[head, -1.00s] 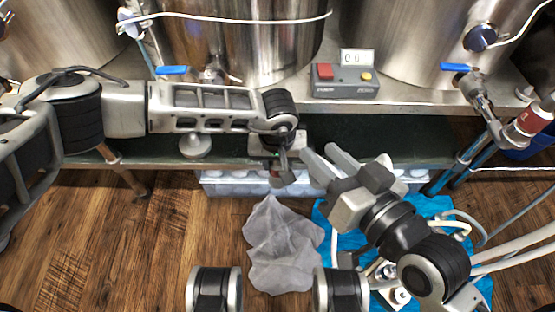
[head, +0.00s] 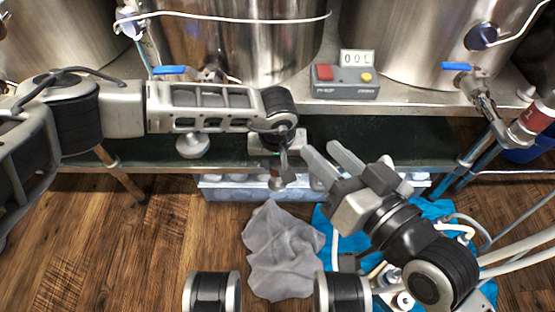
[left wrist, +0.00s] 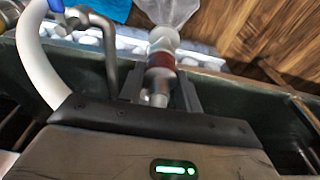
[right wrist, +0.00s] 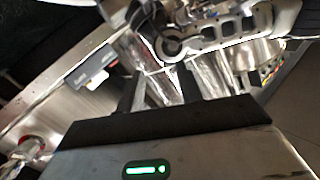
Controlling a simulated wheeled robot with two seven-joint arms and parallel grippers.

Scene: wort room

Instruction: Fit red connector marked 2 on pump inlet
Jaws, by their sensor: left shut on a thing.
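My left gripper (head: 283,165) is low in front of the bench shelf, shut on a red-banded connector (head: 276,182). In the left wrist view the connector (left wrist: 160,61) sits between the fingers, with its red band and pale metal stem showing; no number is legible. My right gripper (head: 323,152) is open and empty, just right of the left one and apart from it. Metal pump fittings (head: 402,301) show on the blue cloth at lower right, partly hidden by my right arm. I cannot tell which opening is the inlet.
A grey cloth (head: 283,255) lies on the wooden floor beside the blue cloth (head: 325,217). A pale crate (head: 225,186) stands under the shelf. A control box (head: 345,88) and steel vessels stand on the bench. White hoses (head: 520,240) run at right. Floor at left is clear.

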